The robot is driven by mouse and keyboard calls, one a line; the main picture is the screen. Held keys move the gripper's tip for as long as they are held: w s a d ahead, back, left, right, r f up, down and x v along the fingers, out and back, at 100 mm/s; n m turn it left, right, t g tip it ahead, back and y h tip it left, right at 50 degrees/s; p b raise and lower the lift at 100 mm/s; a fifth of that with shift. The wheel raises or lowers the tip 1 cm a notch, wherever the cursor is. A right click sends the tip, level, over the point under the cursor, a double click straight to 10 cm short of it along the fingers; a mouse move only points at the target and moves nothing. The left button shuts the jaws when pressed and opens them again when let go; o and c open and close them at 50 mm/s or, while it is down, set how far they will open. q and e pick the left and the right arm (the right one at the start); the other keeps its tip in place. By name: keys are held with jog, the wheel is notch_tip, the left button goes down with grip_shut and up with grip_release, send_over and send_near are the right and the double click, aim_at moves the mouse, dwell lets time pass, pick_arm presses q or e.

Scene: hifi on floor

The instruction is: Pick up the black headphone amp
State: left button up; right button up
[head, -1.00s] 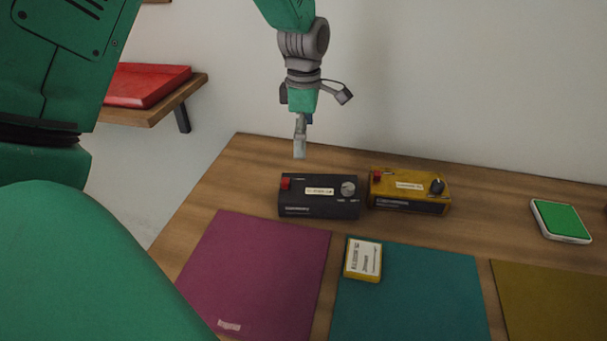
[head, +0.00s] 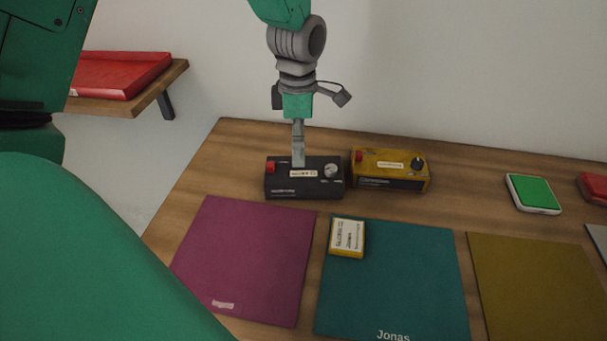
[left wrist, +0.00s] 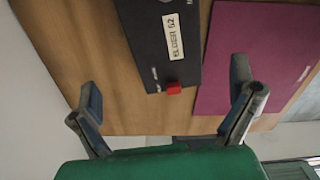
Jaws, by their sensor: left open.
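The black headphone amp (head: 307,188) sits on the wooden table near its back left. It has a red button, a pale label and a silver knob on top. It also shows in the left wrist view (left wrist: 158,35), lying between the lines of the two fingers. My left gripper (head: 298,163) points down at the amp from above, its fingertips overlapping the amp's top in the head view; I cannot tell whether they touch. In the left wrist view the left gripper (left wrist: 168,95) is open, fingers wide apart, with nothing held. My right gripper is not in view.
A yellow amp-like box (head: 390,170) stands close to the right of the black amp. A magenta mat (head: 245,260), a teal mat (head: 400,285) with a small yellow box (head: 347,238), and an olive mat (head: 540,285) lie in front. A green-topped device (head: 533,194) is farther right.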

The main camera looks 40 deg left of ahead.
aim_at(304, 169)
pick_arm(q)
notch_tip(304, 169, down, 3)
jog(key=shift+r, duration=0.2)
jog(key=shift+s+d+f, duration=0.1)
jog(key=shift+d+f, duration=0.1)
jog(key=shift+f, duration=0.2)
jog(key=f, duration=0.2)
jog(key=d+f, duration=0.1)
jog(key=f, duration=0.1)
jog(key=shift+w+f+p, duration=0.2)
jog(key=shift+f+p, duration=0.15)
jog(key=shift+s, duration=0.1)
jog(key=shift+a, duration=0.1)
jog(key=c, duration=1.6)
